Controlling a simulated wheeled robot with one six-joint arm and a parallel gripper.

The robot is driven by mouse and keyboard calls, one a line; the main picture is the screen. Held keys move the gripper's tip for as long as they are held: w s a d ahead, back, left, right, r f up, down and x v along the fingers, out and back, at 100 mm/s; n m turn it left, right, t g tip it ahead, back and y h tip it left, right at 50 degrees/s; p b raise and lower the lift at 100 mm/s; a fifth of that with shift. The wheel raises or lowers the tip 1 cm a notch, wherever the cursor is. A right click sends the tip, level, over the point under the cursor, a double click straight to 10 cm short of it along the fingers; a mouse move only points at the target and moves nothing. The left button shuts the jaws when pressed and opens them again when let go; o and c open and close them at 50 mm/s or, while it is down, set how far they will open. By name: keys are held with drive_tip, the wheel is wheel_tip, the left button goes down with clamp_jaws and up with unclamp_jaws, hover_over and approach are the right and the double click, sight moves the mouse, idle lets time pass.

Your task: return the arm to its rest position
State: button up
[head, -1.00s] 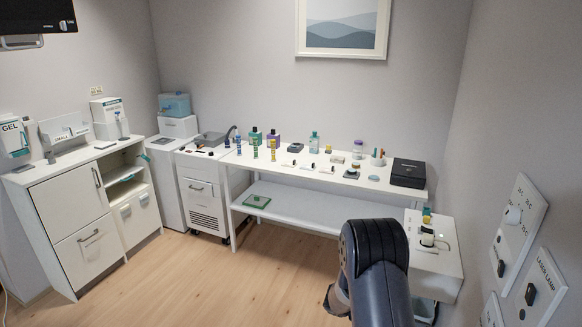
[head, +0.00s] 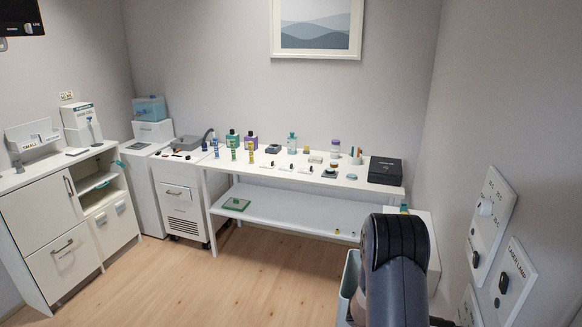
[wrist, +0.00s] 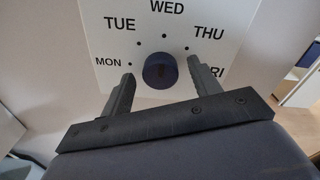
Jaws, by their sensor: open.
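My gripper (wrist: 166,82) is open in the wrist view, with its two dark fingers apart and nothing held. A dark blue round knob (wrist: 160,70) on a white day dial panel (wrist: 135,45) appears between the fingers in the picture. The dial reads MON, TUE, WED, THU and FRI around the knob. A gap shows on both sides of the knob; its depth from the fingertips I cannot tell. In the head view my dark arm (head: 396,265) rises at lower right, and the fingers are hidden there.
A long white table (head: 255,167) with bottles and small items stands along the back wall, a black box (head: 385,170) at its right end. White cabinets (head: 65,215) are at left. Wall switch panels (head: 490,225) are close on the right. Wooden floor (head: 210,280) is clear in front.

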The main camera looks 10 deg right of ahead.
drive_tip(key=shift+w+a+f+m+h+b, duration=0.15)
drive_tip(key=shift+a+m+b, duration=0.15)
drive_tip(key=shift+m+b, duration=1.7)
drive_tip(key=shift+w+a+r+m+h+b, duration=0.1)
drive_tip(key=shift+a+m+b, duration=0.25)
drive_tip(key=shift+m+b, duration=1.65)
drive_tip(key=shift+w+a+f+m+h+b, duration=0.15)
drive_tip(key=shift+a+m+b, duration=0.15)
drive_tip(key=shift+m+b, duration=1.7)
drive_tip(key=shift+s+r+m+p, duration=0.1)
drive_tip(key=shift+m+p, duration=0.4)
drive_tip(key=shift+p, duration=0.05)
drive_tip(key=shift+s+r, duration=0.1)
